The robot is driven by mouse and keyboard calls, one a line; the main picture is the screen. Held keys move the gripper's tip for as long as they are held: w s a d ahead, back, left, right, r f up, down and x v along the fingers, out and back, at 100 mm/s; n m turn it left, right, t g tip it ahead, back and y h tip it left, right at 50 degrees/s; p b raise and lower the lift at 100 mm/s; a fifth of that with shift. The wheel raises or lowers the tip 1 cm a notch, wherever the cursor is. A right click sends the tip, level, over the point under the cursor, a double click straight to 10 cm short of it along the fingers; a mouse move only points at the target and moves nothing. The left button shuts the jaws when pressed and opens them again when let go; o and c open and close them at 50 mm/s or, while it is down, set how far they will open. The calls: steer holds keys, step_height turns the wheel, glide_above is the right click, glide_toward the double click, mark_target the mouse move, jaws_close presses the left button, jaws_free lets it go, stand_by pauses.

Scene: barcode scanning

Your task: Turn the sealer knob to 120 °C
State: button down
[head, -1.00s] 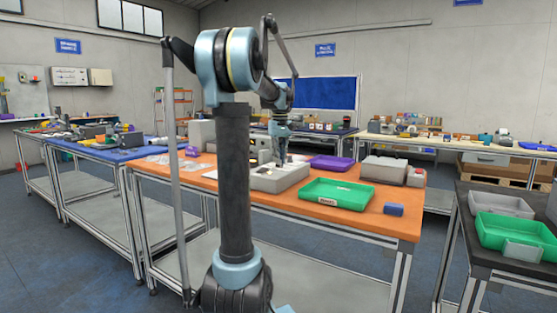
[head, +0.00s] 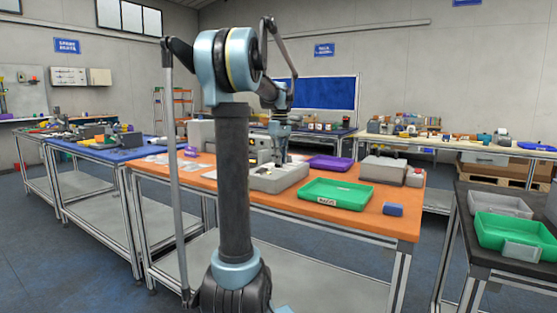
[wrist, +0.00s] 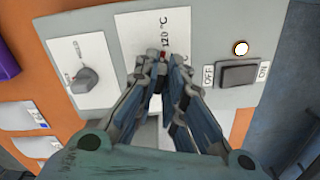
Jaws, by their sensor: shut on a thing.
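The sealer (head: 277,181) is a grey machine on the orange table. In the wrist view, its grey front panel (wrist: 205,22) carries a white plate (wrist: 126,24) marked "120 °C". My gripper (wrist: 160,72) is shut at this plate, with both fingertips drawn together around the sealer knob, which the fingers almost wholly hide. A small red mark (wrist: 163,53) shows just above the fingertips, below the "120 °C" print. In the head view, my gripper (head: 280,153) is at the sealer, too small for detail.
A second grey knob (wrist: 84,80) on its own white plate is left of the fingers. An OFF/ON switch (wrist: 238,74) and a lit round lamp (wrist: 240,48) are at the right. A green tray (head: 337,193) and a purple tray (head: 330,163) stand near the sealer.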

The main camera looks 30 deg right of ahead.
steer(key=c, duration=1.7)
jaws_free()
steer(key=shift+r, duration=0.1)
step_height(320, 180, up, 12)
steer(key=shift+w+f, duration=0.1)
steer(key=shift+f, duration=0.1)
